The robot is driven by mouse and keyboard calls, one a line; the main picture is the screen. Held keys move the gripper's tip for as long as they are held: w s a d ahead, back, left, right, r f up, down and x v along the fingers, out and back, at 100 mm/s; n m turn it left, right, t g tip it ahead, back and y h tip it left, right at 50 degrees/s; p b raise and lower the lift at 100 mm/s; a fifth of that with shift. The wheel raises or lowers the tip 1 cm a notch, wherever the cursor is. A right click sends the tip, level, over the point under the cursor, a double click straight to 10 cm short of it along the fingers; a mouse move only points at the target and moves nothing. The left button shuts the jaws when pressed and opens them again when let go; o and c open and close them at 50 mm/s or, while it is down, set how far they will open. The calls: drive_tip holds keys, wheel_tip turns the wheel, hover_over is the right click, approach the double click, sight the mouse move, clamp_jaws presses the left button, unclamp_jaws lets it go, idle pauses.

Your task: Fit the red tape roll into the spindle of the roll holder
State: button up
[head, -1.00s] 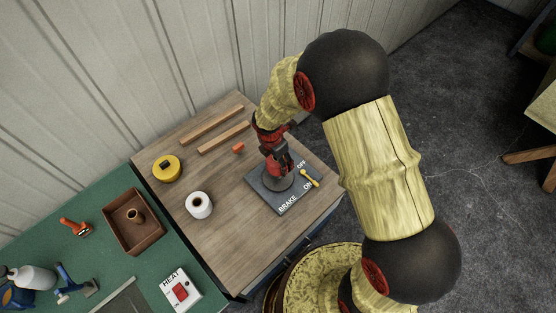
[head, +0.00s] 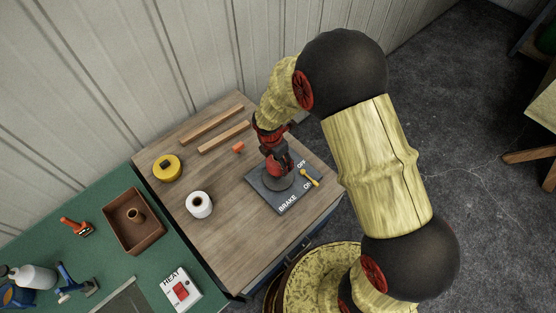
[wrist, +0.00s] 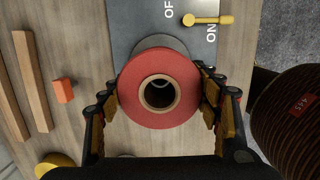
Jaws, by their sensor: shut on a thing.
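The red tape roll (wrist: 129,94) has a tan core and sits between the two fingers of my gripper (wrist: 160,100), which is shut on its sides. In the wrist view, the roll holder (wrist: 128,28) is a grey plate with a grey disc (wrist: 160,43) that shows just past the roll's upper edge. Something dark with a pale curved edge shows through the core; I cannot tell if the spindle is inside it. In the head view, my gripper (head: 278,166) is over the disc of the roll holder (head: 262,194), and the roll is hard to make out.
A yellow lever (head: 310,178) stands on the plate by the OFF/ON marks. A white roll (head: 199,205), a yellow roll (head: 166,168), an orange block (head: 238,147) and two wooden strips (head: 212,125) lie on the wooden top. A brown tray (head: 124,245) is on the green bench.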

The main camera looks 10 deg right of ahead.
sight(274, 160)
drive_tip(key=shift+f+b, duration=2.2)
drive_tip(key=shift+f, duration=1.7)
drive_tip(key=o, duration=1.5)
drive_tip(key=shift+c, duration=0.2)
drive_tip(key=r, duration=0.4)
drive_tip(key=a+r, duration=0.1)
drive_tip(key=r, duration=0.3)
drive_tip(key=s+r, duration=0.1)
drive_tip(key=r, duration=0.3)
drive_tip(key=shift+a, duration=0.25)
drive_tip(key=shift+f, duration=0.1)
